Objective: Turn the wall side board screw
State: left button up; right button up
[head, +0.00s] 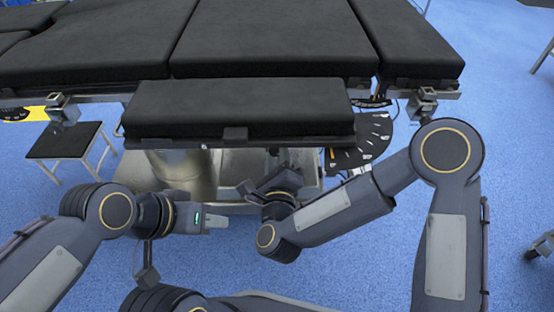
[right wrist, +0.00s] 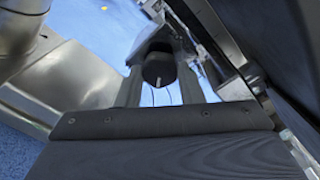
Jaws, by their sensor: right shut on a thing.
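The side board (head: 240,108) is a black padded board along the near side of the operating table. In the right wrist view, a dark round screw knob (right wrist: 158,66) with a pale mark sits between the two fingers of my right gripper (right wrist: 158,82). The gripper is shut on the knob. In the head view my right gripper (head: 284,172) reaches up beneath the board's lower edge, and the knob cannot be made out there. My left gripper (head: 215,222) is left of the right one, below the board and away from it; its finger gap cannot be made out.
The black-padded operating table (head: 270,40) fills the back. Its metal base (head: 180,172) stands behind my grippers. A dark marked fan-shaped plate (head: 360,145) is right of the board. A small black-topped stool (head: 62,140) is at left. Blue floor is open at right.

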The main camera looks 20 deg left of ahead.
jog(key=n+b, duration=0.1)
jog(key=n, duration=0.3)
jog(key=shift+n+b, duration=0.35)
jog(key=shift+n, duration=0.05)
jog(key=n+b, duration=0.1)
jog(key=n, duration=0.2)
jog(key=shift+n, duration=0.3)
jog(key=n, duration=0.2)
jog(key=shift+n+b, duration=0.4)
jog(key=n, duration=0.3)
jog(key=shift+n, duration=0.3)
jog(key=n, duration=0.2)
jog(key=shift+r+n, duration=0.1)
jog(key=shift+n, duration=0.2)
jog(key=n, duration=0.3)
jog(key=shift+n, duration=0.4)
jog(key=n+p, duration=0.2)
jog(key=n, duration=0.2)
jog(key=shift+s+a, duration=0.1)
jog(key=shift+n+p, duration=0.5)
jog(key=shift+n, duration=1.1)
